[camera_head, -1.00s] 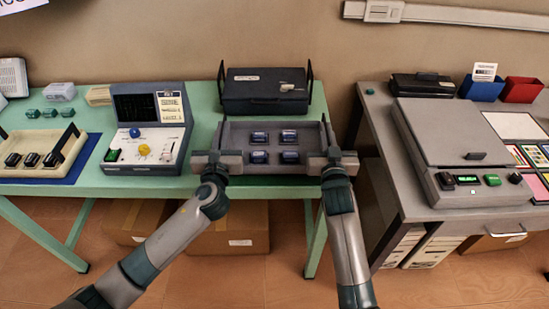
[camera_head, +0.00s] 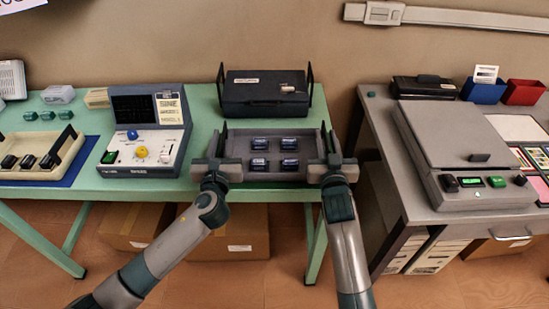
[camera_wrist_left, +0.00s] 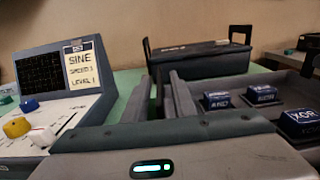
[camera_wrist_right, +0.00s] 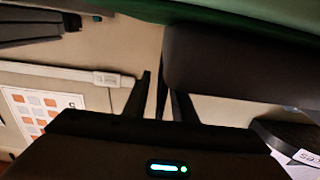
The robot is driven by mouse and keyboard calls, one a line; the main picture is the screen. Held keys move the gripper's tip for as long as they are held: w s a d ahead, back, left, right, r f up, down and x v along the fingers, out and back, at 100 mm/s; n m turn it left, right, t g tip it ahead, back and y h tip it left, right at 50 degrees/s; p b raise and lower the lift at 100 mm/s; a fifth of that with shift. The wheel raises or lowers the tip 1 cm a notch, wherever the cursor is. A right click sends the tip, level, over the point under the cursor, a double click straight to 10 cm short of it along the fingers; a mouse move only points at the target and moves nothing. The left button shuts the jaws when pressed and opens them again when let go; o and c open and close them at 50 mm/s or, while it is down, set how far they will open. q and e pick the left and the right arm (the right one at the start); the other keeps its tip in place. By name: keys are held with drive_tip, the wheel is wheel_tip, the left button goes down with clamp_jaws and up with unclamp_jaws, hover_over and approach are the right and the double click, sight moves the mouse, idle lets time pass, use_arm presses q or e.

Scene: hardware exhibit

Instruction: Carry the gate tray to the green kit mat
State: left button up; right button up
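The gate tray (camera_head: 276,177) is grey and holds several blue labelled blocks (camera_head: 260,144). It is at the front of the mint-green table, between my grippers. I cannot tell whether it touches the table. My left gripper (camera_head: 219,160) is at its left end and looks shut on the upright there; its fingers (camera_wrist_left: 168,100) show beside the tray. My right gripper (camera_head: 331,160) is at its right end and looks shut on the upright there; its fingers (camera_wrist_right: 160,95) are dark in the right wrist view.
A console (camera_head: 147,140) with a screen stands close on the left. A dark case (camera_head: 266,92) stands behind the tray. A cream tray (camera_head: 40,172) lies on a blue mat (camera_head: 85,160) farther left. A grey table (camera_head: 385,135) with a lidded device (camera_head: 455,135) is across a gap on the right.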

sight(220, 155)
use_arm(q)
drive_tip(key=s, duration=1.1)
drive_tip(key=shift+s, duration=0.35)
use_arm(e)
drive_tip(key=shift+s, duration=0.15)
drive_tip(key=s, duration=1.1)
drive_tip(key=shift+s, duration=0.35)
